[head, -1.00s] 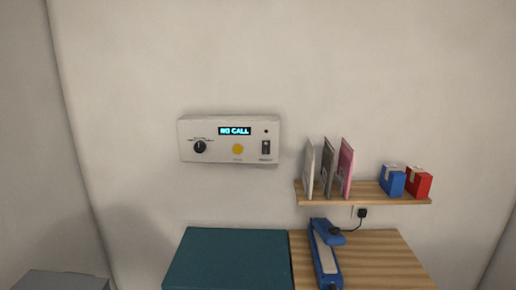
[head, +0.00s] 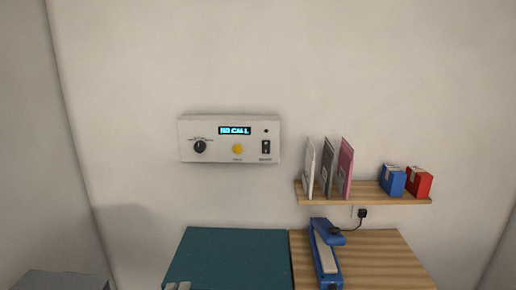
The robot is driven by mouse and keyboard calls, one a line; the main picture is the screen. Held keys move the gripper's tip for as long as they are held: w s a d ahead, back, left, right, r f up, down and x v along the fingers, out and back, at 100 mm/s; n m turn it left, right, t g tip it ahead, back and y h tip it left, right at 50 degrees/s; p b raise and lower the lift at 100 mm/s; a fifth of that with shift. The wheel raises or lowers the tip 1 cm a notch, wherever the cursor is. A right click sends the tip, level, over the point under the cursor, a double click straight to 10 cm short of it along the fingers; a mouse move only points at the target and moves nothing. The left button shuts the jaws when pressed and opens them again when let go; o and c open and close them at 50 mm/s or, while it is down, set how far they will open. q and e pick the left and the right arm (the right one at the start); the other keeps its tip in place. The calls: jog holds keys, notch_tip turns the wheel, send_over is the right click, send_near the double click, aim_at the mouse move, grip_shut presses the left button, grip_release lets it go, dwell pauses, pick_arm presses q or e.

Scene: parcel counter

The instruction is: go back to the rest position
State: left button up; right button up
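Two small light grey tips (head: 178,286) show at the bottom edge of the head view, in front of the teal mat. They look like the fingertips of my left gripper; too little shows to tell whether it is open or shut. My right gripper is not in view. A white call panel (head: 222,153) hangs on the wall and its display reads NO CALL. It has a black knob (head: 200,147), a yellow button (head: 238,149) and a black switch (head: 266,147).
The teal mat (head: 235,255) lies on the wooden counter (head: 380,260). A blue heat-sealer-like tool (head: 325,255) with a cord lies beside it. A wooden shelf (head: 365,199) holds upright envelopes (head: 328,168), a blue box (head: 392,181) and a red box (head: 419,183). A grey object (head: 62,281) stands at lower left.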

pick_arm(q)
jog(key=s+a+f+n+g+y, duration=0.2)
jog(key=s+a+f+n+g, duration=0.4)
jog(key=s+f+n, duration=0.4)
jog(key=s+d+f+n+g+h, duration=0.15)
jog(key=s+f+n+g, duration=0.4)
jog(key=s, duration=0.85)
notch_tip(320, 180, down, 32)
jog(key=r+m+g+b, duration=0.1)
jog(key=m+g+b, duration=0.15)
jog(key=b, duration=0.25)
jog(key=s+a+f+b, duration=0.1)
jog(key=s+f+b, duration=0.1)
jog(key=s+f, duration=0.7)
jog(key=s+a+f+g+b, duration=0.1)
jog(key=s+a+f+b, duration=0.1)
jog(key=s+f, duration=0.7)
notch_tip(320, 180, down, 4)
jog(key=shift+a+r+n+b, duration=0.15)
jog(key=shift+n+b, duration=0.15)
jog(key=shift+b, duration=0.2)
jog(key=shift+h, duration=0.25)
jog(key=shift+c, duration=0.3)
